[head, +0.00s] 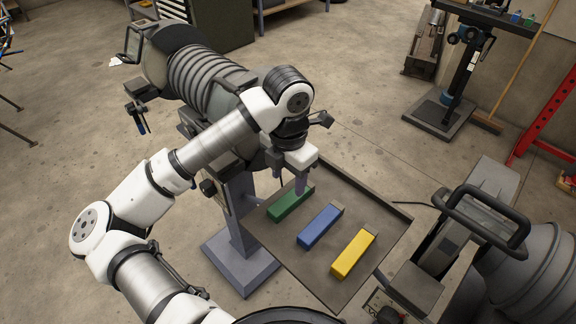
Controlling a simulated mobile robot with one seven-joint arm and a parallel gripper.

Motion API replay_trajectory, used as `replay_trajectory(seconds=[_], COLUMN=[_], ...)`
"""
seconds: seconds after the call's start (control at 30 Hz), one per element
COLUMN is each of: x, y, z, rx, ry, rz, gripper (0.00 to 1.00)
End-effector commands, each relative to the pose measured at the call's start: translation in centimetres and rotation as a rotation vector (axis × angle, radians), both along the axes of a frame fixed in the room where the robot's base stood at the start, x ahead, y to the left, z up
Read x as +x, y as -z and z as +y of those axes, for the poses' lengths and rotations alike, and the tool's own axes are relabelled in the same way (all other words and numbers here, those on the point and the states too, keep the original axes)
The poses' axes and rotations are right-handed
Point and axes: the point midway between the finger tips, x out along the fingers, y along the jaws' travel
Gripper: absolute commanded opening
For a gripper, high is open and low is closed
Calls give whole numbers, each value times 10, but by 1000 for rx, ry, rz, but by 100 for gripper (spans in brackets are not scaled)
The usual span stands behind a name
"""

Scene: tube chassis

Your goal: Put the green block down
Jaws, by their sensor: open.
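The green block (289,206) lies on a dark tray (366,200), nearest the tray's left side. My gripper (289,187) is open above the far end of the green block, with its fingers pointing down. From this view I cannot tell whether the fingers touch the block or stand around it. The arm partly hides the tray's far left corner.
A blue block (320,227) and a yellow block (353,254) lie to the right of the green one. A grey ribbed machine (203,75) stands behind my arm. Another machine with a black handle (480,215) is close to the tray's right side.

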Motion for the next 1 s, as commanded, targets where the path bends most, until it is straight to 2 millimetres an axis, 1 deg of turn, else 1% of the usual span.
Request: replay_trajectory(seconds=[0.1,0.23,0.4,0.6,0.67,0.73,0.77,0.8,0.87,0.9,0.93,0.97,1.0], x=[1,1,0,0,-1,-5,-9,-15,-30,-43,-54,-67,-84], y=[-20,-36,-43,-44,-48,-58,-66,-81,-114,-141,-165,-189,-222], z=[0,0,0,-1,-8,-29,-41,-60,-90,-107,-117,-123,-126], rx=[2,3,1,-6,-44,-151,-222,-338,-553,-714,-839,-964,-1129], ry=[1,-1,-1,2,17,59,86,127,202,253,291,327,370], rz=[-2,-1,1,0,-6,-22,-33,-50,-82,-105,-123,-140,-162], gripper=[53,53,53,53,53,53,53,53,53,53,53,53,53])
